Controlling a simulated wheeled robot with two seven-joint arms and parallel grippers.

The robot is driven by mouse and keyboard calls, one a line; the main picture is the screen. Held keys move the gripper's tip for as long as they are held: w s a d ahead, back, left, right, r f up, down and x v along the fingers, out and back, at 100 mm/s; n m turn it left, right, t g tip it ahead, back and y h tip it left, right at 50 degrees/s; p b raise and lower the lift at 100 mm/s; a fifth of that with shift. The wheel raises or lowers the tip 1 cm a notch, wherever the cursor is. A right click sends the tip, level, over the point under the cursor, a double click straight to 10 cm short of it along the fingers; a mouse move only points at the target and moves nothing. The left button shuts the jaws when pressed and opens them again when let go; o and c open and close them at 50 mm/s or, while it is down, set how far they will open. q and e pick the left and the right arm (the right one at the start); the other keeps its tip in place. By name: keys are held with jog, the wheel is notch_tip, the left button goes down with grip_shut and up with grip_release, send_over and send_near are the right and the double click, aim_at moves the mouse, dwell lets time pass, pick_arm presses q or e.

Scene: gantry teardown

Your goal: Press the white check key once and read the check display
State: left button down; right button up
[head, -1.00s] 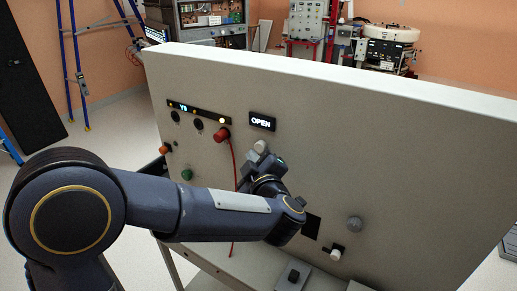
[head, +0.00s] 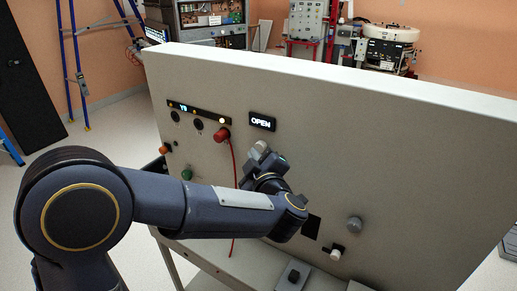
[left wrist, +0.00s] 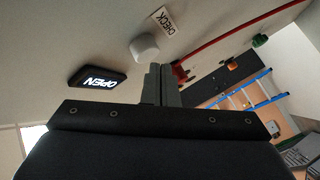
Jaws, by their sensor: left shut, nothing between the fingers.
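The check display (head: 262,123) on the upright panel is a black box lit with the white word OPEN; it also shows upside down in the left wrist view (left wrist: 98,79). The white check key (head: 260,146) sits just below it, and in the left wrist view the key (left wrist: 145,48) lies beside the CHECK label (left wrist: 174,22). My left gripper (left wrist: 161,68) is shut and empty, its fingertips close by the key. I cannot tell whether they touch it. My forearm and wrist hide part of the panel below the key. My right gripper is out of view.
A red plug (head: 221,134) with a hanging red cable is left of the key. A small readout strip (head: 198,112), an orange knob (head: 164,150) and a green knob (head: 186,174) are further left. A grey knob (head: 354,223) and a white knob (head: 336,254) are lower right.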

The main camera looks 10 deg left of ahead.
pick_arm(q)
jog(key=shift+w+d, duration=0.15)
jog(key=shift+w, duration=0.3)
dwell(0.7)
jog(key=shift+s, duration=0.1)
jog(key=shift+s+a, duration=0.25)
jog(key=shift+s, duration=0.5)
jog(key=s, duration=0.2)
jog(key=s+a, duration=0.2)
jog(key=s, duration=0.1)
jog(key=shift+s+b, duration=0.3)
jog(key=shift+b, duration=0.1)
dwell(0.3)
